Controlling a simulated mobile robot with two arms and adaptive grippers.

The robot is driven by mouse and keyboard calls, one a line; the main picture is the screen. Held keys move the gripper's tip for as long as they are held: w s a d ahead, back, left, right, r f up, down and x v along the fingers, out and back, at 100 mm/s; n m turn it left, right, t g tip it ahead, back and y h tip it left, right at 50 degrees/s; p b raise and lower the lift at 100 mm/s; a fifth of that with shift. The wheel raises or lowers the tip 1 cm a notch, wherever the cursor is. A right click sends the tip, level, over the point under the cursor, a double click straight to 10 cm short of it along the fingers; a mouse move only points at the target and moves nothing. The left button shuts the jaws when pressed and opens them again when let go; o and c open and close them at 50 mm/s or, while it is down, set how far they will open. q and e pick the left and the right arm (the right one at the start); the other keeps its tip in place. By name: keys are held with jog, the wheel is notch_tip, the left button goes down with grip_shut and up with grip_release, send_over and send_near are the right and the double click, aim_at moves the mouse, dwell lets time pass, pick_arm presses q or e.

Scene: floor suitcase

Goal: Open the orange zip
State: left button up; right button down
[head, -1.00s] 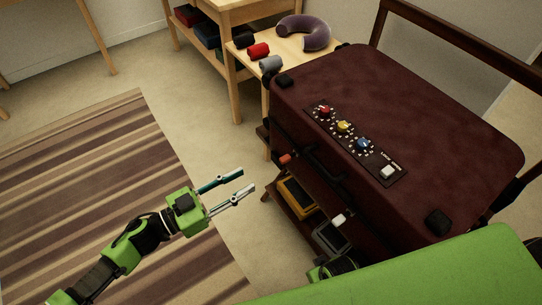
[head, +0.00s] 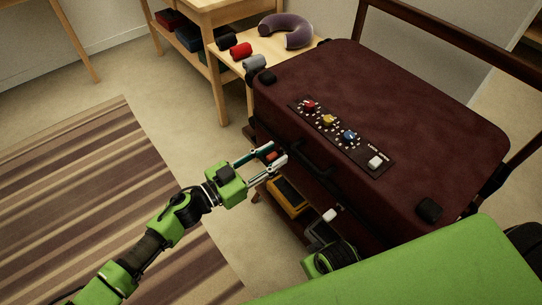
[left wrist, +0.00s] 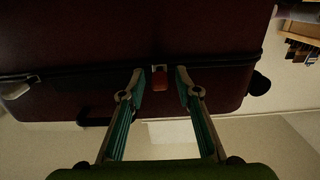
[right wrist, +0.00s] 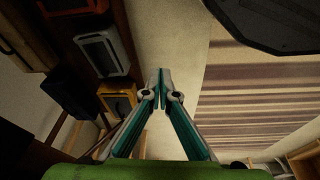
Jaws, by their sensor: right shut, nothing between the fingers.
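The dark maroon suitcase (head: 400,105) lies flat, with a zip seam along its side. The orange zip pull (head: 272,156) is on its front side near the left corner. In the left wrist view the orange pull (left wrist: 160,82) hangs at the seam between the fingertips. My left gripper (head: 275,154) is open, one finger on each side of the pull, with gaps showing on both sides in the left wrist view (left wrist: 160,76). My right gripper (right wrist: 163,76) is shut and empty, pointing at the floor. In the head view its fingers are hidden.
A white tab (head: 329,215) is farther right along the suitcase's front. A black handle (head: 308,155) and a dial panel (head: 340,133) are close by. A yellow case (head: 289,198) sits on a shelf below. A wooden side table (head: 270,45) stands behind left.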

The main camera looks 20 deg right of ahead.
pick_arm(q)
jog(key=shift+w, duration=0.1)
grip_shut()
